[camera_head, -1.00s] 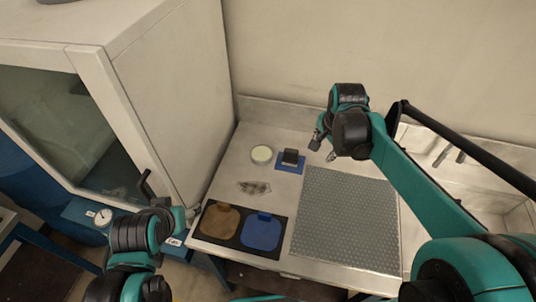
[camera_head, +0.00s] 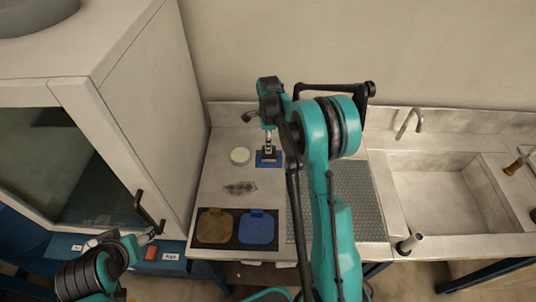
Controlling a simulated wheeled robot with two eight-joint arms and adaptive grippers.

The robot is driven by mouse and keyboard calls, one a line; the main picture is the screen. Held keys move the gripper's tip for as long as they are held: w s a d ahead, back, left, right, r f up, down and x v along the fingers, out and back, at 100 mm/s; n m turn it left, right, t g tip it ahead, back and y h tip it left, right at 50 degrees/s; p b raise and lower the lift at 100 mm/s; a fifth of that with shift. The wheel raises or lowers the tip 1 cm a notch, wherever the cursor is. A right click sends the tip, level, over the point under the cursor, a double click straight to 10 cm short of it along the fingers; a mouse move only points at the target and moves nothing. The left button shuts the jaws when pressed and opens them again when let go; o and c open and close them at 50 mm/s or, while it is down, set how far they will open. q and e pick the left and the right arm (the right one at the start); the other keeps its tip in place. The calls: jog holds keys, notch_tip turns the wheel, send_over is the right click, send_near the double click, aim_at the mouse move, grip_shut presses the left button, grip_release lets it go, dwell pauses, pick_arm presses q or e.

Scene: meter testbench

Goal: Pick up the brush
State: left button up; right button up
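A small dark block (camera_head: 269,153), which may be the brush, sits on a blue pad (camera_head: 262,164) at the back of the bench. It is too small to make out bristles. My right gripper (camera_head: 268,146) points down directly over the block, at or very near its top. Its fingers look narrow from here, and I cannot tell whether they grip it. My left gripper (camera_head: 152,236) is low at the left, by the cabinet's black handle and away from the block. I cannot tell its finger opening.
A pale round disc (camera_head: 240,155) and a dark smudge (camera_head: 240,188) lie left of the pad. A black tray (camera_head: 237,241) holds brown and blue squares at the front. A grey textured mat (camera_head: 356,200) lies partly behind my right arm. A sink (camera_head: 440,195) is at right; a cabinet (camera_head: 160,110) stands left.

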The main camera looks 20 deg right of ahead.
notch_tip(320, 180, down, 4)
jog(key=shift+d+r+b, duration=0.1)
jog(key=shift+b, duration=0.2)
grip_shut()
jog(key=shift+r, duration=0.15)
jog(key=shift+r, duration=0.55)
notch_tip(320, 180, up, 3)
jog(key=shift+r+p, duration=0.1)
jog(key=shift+p, duration=0.45)
jog(key=s+d+r+p, duration=0.1)
jog(key=s+d+r, duration=0.5)
jog(key=s+d, duration=0.2)
jog(key=shift+d+r, duration=0.3)
